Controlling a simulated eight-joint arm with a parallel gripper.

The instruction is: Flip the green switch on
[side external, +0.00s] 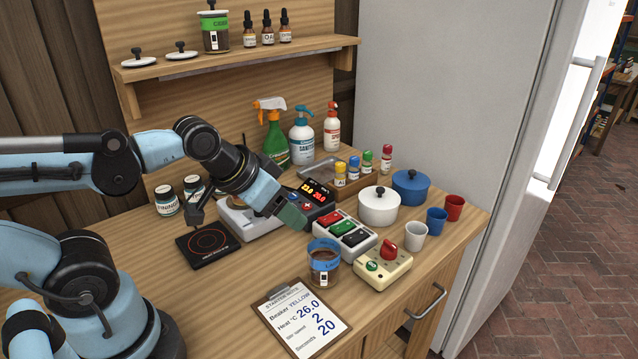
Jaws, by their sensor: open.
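The switch box (358,247) is a light grey block on the wooden counter with red, green and black rockers in a row. The green switch (343,227) is the middle rocker; whether it is on or off is too small to tell. My gripper (293,216) reaches down from the upper left and is open. Its tips are left of the switch box and appear apart from the green switch. The gap between the fingers is hard to see from this side.
A digital display unit (317,191), white pot (379,208) and clipboard (302,320) are close by.

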